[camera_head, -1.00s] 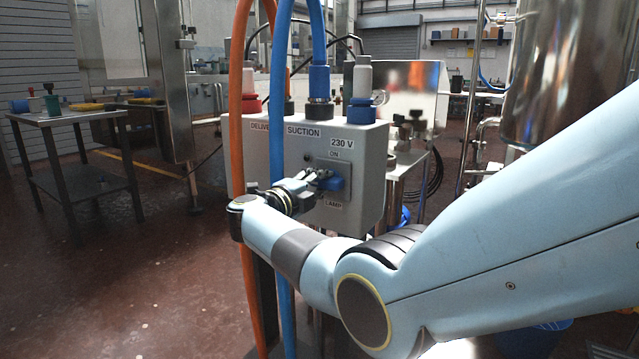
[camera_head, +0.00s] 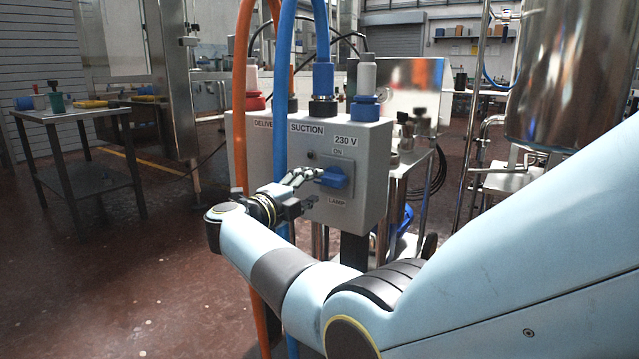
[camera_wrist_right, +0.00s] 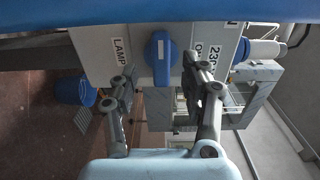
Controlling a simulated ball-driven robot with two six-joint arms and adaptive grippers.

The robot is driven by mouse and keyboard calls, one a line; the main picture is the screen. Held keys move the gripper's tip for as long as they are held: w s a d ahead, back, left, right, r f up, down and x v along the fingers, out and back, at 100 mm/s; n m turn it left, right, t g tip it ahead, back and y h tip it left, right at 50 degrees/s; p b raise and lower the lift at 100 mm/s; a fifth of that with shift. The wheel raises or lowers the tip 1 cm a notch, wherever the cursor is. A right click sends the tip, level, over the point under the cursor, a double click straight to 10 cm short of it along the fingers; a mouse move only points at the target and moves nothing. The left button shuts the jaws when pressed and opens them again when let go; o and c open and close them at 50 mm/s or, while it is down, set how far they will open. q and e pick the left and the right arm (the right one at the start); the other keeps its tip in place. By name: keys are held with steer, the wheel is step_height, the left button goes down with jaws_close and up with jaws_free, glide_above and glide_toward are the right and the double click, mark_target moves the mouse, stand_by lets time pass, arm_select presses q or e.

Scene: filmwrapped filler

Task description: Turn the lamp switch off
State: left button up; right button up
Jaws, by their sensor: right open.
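The lamp switch (camera_head: 335,177) is a blue knob on the front of a grey box (camera_head: 265,155), between the labels "ON" above and "LAMP" below. Its grip lies roughly level in the head view. In the right wrist view the knob (camera_wrist_right: 161,60) shows a pale mark, with "LAMP" to its left. My right gripper (camera_head: 312,188) is open in front of the panel, just left of the knob in the head view. In the right wrist view its fingers (camera_wrist_right: 160,78) stand either side of the knob, with nothing held. Contact cannot be told. My left gripper is out of view.
An orange hose (camera_head: 240,100) and a blue hose (camera_head: 282,100) hang in front of the box, close to my right wrist. Connectors (camera_head: 322,85) stand on the box's top. A steel vessel (camera_head: 570,75) is at the right, a side table (camera_head: 70,115) at the left.

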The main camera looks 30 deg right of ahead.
steer(key=v, duration=0.7)
